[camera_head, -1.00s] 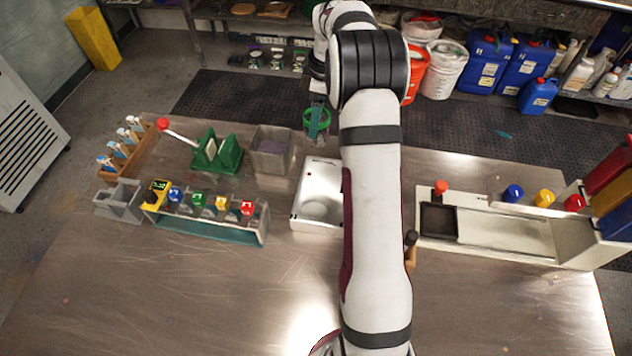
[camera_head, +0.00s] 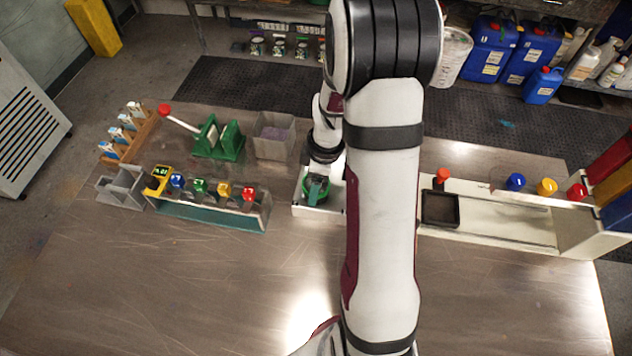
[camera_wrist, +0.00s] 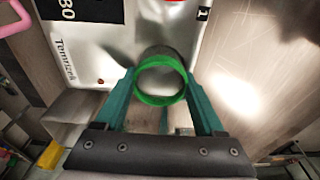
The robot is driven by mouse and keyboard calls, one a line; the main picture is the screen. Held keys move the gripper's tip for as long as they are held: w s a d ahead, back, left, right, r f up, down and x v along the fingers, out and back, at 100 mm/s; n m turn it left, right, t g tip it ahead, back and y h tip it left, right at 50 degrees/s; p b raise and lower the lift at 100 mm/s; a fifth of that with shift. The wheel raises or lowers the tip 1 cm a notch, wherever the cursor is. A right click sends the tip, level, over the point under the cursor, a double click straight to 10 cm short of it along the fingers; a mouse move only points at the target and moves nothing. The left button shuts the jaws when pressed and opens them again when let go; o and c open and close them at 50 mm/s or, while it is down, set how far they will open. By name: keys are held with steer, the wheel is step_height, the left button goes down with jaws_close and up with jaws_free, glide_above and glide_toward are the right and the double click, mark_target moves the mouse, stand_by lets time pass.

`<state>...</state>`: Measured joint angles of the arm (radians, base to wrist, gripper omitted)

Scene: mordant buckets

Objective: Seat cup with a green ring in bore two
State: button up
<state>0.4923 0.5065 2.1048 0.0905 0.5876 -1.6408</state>
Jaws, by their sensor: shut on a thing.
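The cup with a green ring (camera_head: 313,192) is in my gripper (camera_head: 318,184), over the white box (camera_head: 299,211) at the middle of the bench. In the wrist view the ring (camera_wrist: 161,100) is a bright green rim around a grey cup, seen from above. The teal fingers of my gripper (camera_wrist: 160,88) are shut on it, one on each side. The white box (camera_wrist: 100,48) lies beyond and below the cup. I cannot tell whether the cup touches it. No bore is clearly numbered two.
A rack (camera_head: 215,217) with blue, green, yellow and red knobs stands left. Behind it are a green stand (camera_head: 222,141) with a red-knobbed lever and a grey bin (camera_head: 274,139). A long cream tray (camera_head: 500,224) lies right. The front bench is clear.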

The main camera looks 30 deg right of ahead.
steer(key=shift+f, duration=0.15)
steer(key=o, duration=1.6)
step_height(320, 180, up, 12)
steer(key=s+r, duration=0.1)
steer(key=s+a+r+m, duration=0.1)
steer(key=s+a+m, duration=0.4)
steer(key=s+a, duration=0.1)
steer(key=s+a+r+m, duration=0.1)
steer(key=s+a+m, duration=0.3)
steer(key=s+a, duration=0.1)
steer(key=s+a+r+m+g, duration=0.1)
steer(key=s+a+m, duration=0.4)
steer(key=s+a, duration=0.1)
steer(key=shift+s+a+r+m+y, duration=0.15)
steer(key=shift+s+a+m+y, duration=0.15)
steer(key=shift+s+y, duration=0.15)
